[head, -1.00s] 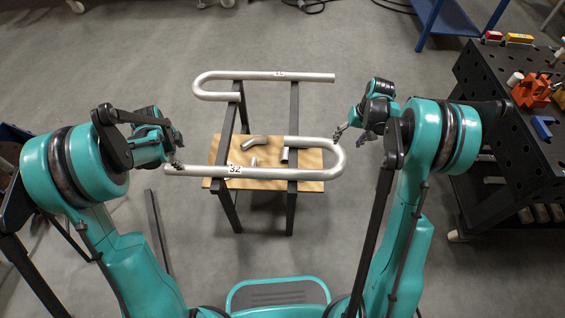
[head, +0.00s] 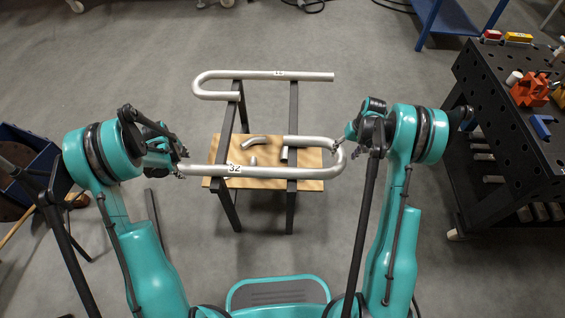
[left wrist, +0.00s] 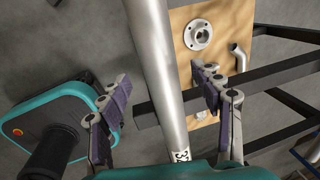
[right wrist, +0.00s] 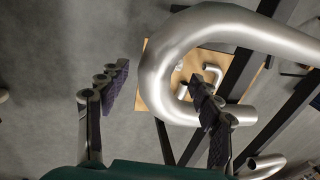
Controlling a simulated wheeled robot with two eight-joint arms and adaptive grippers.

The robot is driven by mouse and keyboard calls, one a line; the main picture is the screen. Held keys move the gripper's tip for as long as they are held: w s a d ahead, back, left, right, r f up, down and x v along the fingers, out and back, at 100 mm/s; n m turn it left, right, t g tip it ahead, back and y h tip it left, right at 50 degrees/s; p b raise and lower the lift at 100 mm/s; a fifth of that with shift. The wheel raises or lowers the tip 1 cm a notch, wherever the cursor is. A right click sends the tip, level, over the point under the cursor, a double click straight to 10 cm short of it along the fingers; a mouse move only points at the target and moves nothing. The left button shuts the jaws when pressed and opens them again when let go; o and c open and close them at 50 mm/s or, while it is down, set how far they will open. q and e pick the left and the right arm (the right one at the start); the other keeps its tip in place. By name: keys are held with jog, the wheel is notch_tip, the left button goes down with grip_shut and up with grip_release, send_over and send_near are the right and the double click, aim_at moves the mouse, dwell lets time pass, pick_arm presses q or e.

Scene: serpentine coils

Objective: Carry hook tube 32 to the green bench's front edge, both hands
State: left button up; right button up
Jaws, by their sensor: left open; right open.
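Hook tube 32 (head: 262,171) is a silver tube with a white "32" label, lying across two dark rails. Its long straight run points left and its U-bend is at the right. My left gripper (head: 181,158) is open at the tube's left end; in the left wrist view its fingers (left wrist: 161,98) stand on either side of the straight tube (left wrist: 158,60), apart from it. My right gripper (head: 345,145) is open at the bend; in the right wrist view one finger is outside the bend (right wrist: 150,75) and the other overlaps its inner side. I see no green bench.
Another hook tube (head: 300,76) lies farther back on the same rails (head: 292,205). A wooden board (head: 310,185) with small pipe parts is beneath. A black perforated table (head: 500,85) stands at right, a blue one (head: 447,18) behind. A blue bin (head: 30,165) is at left.

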aim_at(186, 167)
pick_arm(q)
jog(key=shift+w+f, duration=0.15)
jog(key=shift+f, duration=0.7)
jog(key=shift+w+f, duration=0.15)
jog(key=shift+f, duration=0.65)
pick_arm(e)
jog(key=shift+a+f, duration=0.15)
jog(key=shift+f, duration=0.7)
jog(key=shift+a+f, duration=0.15)
jog(key=shift+f, duration=0.65)
pick_arm(q)
grip_shut()
pick_arm(e)
grip_shut()
